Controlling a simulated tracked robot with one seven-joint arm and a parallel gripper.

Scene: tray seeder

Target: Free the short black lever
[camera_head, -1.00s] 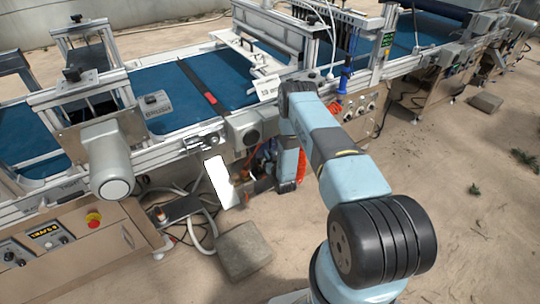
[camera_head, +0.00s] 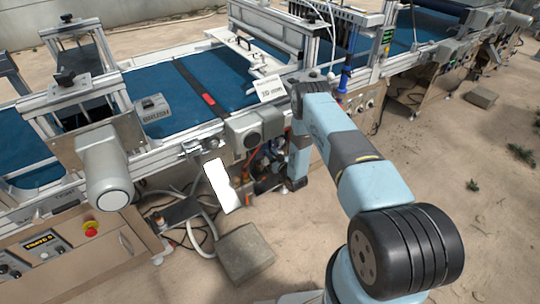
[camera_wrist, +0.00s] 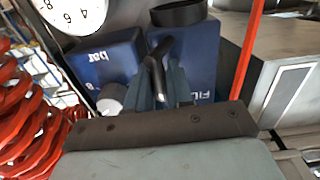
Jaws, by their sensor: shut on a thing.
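In the wrist view the short black lever (camera_wrist: 157,66) stands up, slightly bent, in front of a blue air unit (camera_wrist: 197,62) marked "FIL". My gripper (camera_wrist: 161,88) has its two fingers on either side of the lever and is shut on it. The lever's lower end is hidden between the fingers and behind the gripper body. In the head view my forearm reaches down beside the machine frame, and the gripper and lever cannot be made out there.
A round gauge (camera_wrist: 75,12) and a blue block marked "bar" (camera_wrist: 104,62) are close on the left. A red coiled hose (camera_wrist: 28,115) hangs at far left, and a straight red tube (camera_wrist: 247,50) runs close on the right. A concrete block (camera_head: 244,254) lies on the ground.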

